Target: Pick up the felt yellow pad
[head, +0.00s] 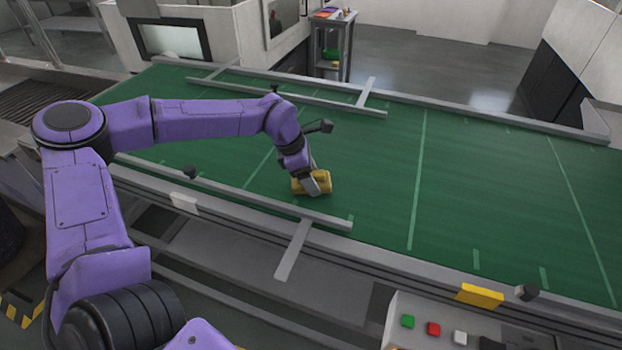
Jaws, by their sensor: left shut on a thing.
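The yellow pad (298,185) is a small yellow block on the green conveyor belt, near the belt's front guide rail in the head view. My left gripper (312,186) reaches down over it from the left and is shut on it. A grey finger crosses the pad's front face and hides part of it. I cannot tell whether the pad touches the belt or is slightly raised. My right gripper is not in view.
The green belt (480,200) is wide and clear to the right. Metal guide rails run along its front (240,195) and back (290,95). A control panel (440,325) with coloured buttons and a yellow plate (479,295) sit at the near edge.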

